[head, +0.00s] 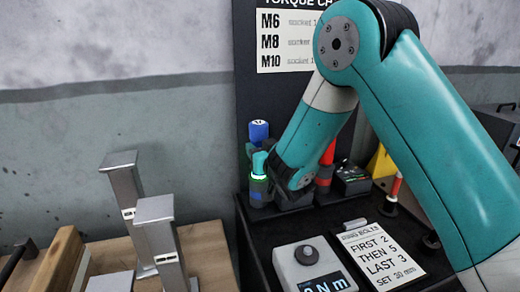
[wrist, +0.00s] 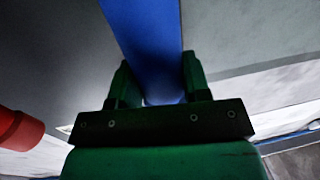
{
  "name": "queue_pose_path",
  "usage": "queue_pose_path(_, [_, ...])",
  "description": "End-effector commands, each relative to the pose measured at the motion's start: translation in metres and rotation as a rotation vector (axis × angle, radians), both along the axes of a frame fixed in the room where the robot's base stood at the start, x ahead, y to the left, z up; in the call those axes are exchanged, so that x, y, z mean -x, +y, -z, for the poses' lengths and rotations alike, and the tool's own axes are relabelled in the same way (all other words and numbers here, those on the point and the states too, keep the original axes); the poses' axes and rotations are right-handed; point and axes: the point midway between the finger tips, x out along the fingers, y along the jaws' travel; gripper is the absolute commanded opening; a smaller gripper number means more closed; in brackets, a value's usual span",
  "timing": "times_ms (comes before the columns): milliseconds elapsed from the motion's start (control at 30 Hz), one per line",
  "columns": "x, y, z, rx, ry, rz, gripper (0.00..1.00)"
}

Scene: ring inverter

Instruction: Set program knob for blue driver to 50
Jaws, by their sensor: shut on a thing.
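The blue driver (head: 258,132) stands upright in the rack at the back of the black bench, its blue top showing above my gripper (head: 263,178). In the wrist view my gripper (wrist: 155,85) has its two green fingers on either side of the driver's blue body (wrist: 145,35), shut on it. Its lower part is mostly hidden by my gripper in the head view. The dark round program knob (head: 307,255) sits on a grey box (head: 290,272) at the front, apart from my gripper. The box's display (head: 328,284) shows "Nm" after a partly cut-off figure that looks like 0.
A red driver (head: 328,155) stands just right of my gripper; red also shows in the wrist view (wrist: 20,130). A printed card (head: 380,255) lies right of the knob box. Metal posts (head: 160,240) stand on a wooden bench at left. A torque chart hangs behind.

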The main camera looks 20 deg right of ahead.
Motion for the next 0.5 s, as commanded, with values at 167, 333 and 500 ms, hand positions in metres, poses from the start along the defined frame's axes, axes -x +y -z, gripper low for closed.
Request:
queue_pose_path(167, [-0.0005, 0.0003, -0.0018, -0.001, -0.006, -0.001, 0.13])
queue_pose_path(333, [-0.0006, 0.0003, -0.0005, -0.001, -0.006, -0.001, 0.13])
queue_pose_path(500, [-0.0006, 0.0003, 0.0009, -0.001, -0.006, -0.001, 0.13])
